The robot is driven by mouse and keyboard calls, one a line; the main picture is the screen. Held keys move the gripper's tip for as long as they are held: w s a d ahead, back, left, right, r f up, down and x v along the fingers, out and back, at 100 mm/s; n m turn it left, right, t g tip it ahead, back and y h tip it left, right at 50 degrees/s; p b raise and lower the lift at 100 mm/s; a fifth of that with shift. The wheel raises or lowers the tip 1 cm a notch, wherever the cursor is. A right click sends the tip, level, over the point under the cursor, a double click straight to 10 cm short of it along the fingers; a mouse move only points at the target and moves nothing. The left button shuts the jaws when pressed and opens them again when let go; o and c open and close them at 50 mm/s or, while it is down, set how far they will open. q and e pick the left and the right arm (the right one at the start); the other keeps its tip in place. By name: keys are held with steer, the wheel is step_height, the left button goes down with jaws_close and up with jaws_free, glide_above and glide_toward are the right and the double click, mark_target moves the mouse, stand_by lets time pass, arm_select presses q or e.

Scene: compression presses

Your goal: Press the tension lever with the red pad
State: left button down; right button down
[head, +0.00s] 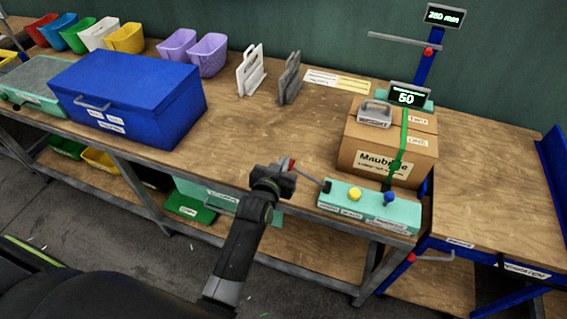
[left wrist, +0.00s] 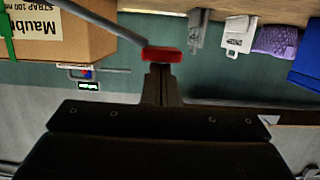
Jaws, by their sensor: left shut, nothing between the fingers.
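The tension lever (head: 308,176) is a thin dark bar rising to the left from the green strapping unit (head: 338,206) at the table's front. Its red pad (head: 291,164) is at the raised free end. In the left wrist view, the grey lever (left wrist: 108,22) ends in the red pad (left wrist: 161,54) right at the fingertips. My left gripper (head: 290,172) is shut and empty, close against the pad. The closed fingers (left wrist: 161,72) line up with the pad; I cannot tell whether they touch it. My right gripper is not in view.
A cardboard box (head: 372,140) with a green strap and a grey weight (head: 375,114) stands behind the unit. A display (head: 408,97) reads 50. A blue box (head: 125,92) stands at left. The wooden tabletop (head: 235,135) between is clear.

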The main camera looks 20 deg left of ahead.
arm_select(q)
steer(key=shift+s+r, duration=0.1)
steer(key=shift+s, duration=0.05)
steer(key=shift+a+f+n, duration=0.25)
steer(key=shift+f+n, duration=0.05)
steer(key=shift+f, duration=0.2)
steer(key=f+n+b, duration=0.1)
steer(key=a+f+b, duration=0.1)
steer(key=f, duration=0.1)
steer(key=f+n+h+b, duration=0.1)
steer(key=b, duration=0.1)
steer(key=shift+a+f+n, duration=0.25)
steer(key=shift+n, duration=0.05)
steer(key=shift+a+f+b, duration=0.15)
steer(key=shift+f+b, duration=0.45)
steer(key=shift+f, duration=0.35)
